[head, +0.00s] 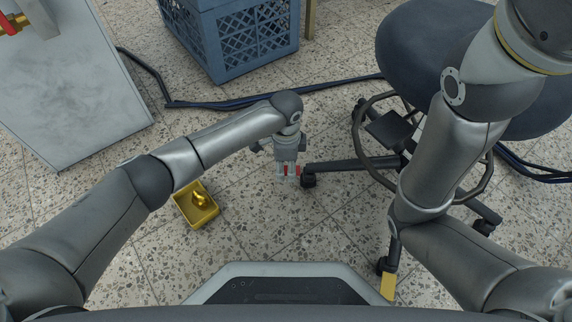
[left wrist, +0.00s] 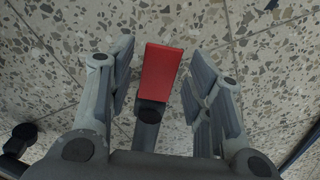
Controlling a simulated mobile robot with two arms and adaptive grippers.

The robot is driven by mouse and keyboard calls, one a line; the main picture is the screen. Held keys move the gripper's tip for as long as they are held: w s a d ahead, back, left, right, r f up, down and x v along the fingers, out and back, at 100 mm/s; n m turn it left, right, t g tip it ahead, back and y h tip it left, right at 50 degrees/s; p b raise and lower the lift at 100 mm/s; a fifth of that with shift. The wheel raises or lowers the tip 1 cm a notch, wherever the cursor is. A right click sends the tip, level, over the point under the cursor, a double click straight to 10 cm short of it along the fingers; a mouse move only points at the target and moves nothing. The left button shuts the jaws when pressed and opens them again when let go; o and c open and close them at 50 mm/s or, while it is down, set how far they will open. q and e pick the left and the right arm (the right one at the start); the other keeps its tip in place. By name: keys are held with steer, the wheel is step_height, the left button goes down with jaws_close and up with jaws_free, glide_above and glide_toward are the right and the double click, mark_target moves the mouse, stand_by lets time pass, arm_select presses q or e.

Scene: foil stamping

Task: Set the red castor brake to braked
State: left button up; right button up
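The red castor brake (left wrist: 160,72) is a flat red pedal in the middle of the left wrist view, on a dark castor arm. My left gripper (left wrist: 158,62) is open, pointing down, with one finger on each side of the pedal and a visible gap on both sides. Whether the pedal is up or pressed down I cannot tell. My right gripper is out of the picture; only its arm shows at the right.
The stool (head: 405,45) has a dark round seat and a leg (head: 350,164) toward my left gripper. A yellow brake tab (head: 388,286) is on a nearer castor. A yellow tray (head: 183,213), blue crate (head: 212,50), grey cabinet (head: 75,85) and floor cable (head: 215,105) lie around.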

arm_select(q)
steer(key=c, duration=0.8)
steer(key=shift+o, duration=0.2)
steer(key=h+p, duration=0.1)
steer(key=p, duration=0.1)
steer(key=h+p, duration=0.1)
steer(key=p, duration=0.1)
steer(key=shift+s+a+f+h+p, duration=0.15)
steer(key=shift+a+f+h+p, duration=0.15)
steer(key=shift+a+p, duration=0.05)
steer(key=shift+f+h, duration=0.4)
steer(key=shift+h, duration=0.1)
steer(key=shift+f+h, duration=0.4)
steer(key=shift+h, duration=0.3)
steer(key=shift+b, duration=0.3)
steer(key=o, duration=1)
steer(key=shift+a, duration=0.1)
